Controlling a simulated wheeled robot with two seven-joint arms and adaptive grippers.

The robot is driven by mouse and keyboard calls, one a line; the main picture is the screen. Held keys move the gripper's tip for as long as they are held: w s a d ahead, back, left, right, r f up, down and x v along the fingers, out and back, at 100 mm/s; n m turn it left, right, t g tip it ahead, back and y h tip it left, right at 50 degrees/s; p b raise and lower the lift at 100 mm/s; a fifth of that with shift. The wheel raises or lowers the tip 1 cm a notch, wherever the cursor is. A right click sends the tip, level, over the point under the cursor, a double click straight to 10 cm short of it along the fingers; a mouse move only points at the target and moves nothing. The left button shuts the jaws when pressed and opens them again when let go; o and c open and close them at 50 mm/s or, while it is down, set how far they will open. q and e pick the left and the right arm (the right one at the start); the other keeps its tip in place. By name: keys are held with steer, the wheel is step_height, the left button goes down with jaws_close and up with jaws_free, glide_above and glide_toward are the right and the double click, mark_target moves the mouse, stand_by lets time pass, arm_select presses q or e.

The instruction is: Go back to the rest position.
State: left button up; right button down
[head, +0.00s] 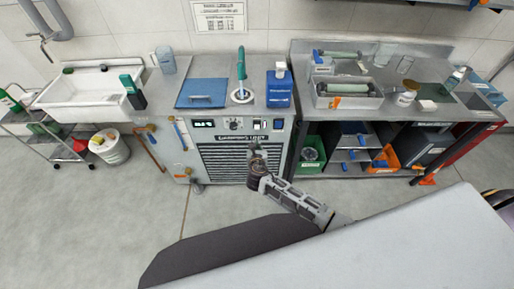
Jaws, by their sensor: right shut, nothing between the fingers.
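My right gripper (254,146) is in the middle of the head view, at the end of my arm, which comes in from the lower right. It is small and dark here, shut and empty. In the picture it overlaps the front grille of the grey machine cabinet (240,165). The gap in depth between them is hard to judge. My left gripper is not in view.
The cabinet top carries a blue lid (203,93), a teal-handled tool (241,68) and a blue container (279,88). A white sink (90,88) and trolley stand left, with a white bucket (110,146). A metal workbench (425,108) stands right. Floor (120,225) is clear lower left.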

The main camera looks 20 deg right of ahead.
steer(key=shift+s+a+r, duration=0.1)
steer(key=shift+s+r, duration=0.05)
steer(key=shift+s, duration=0.15)
steer(key=shift+m, duration=0.3)
stand_by(0.4)
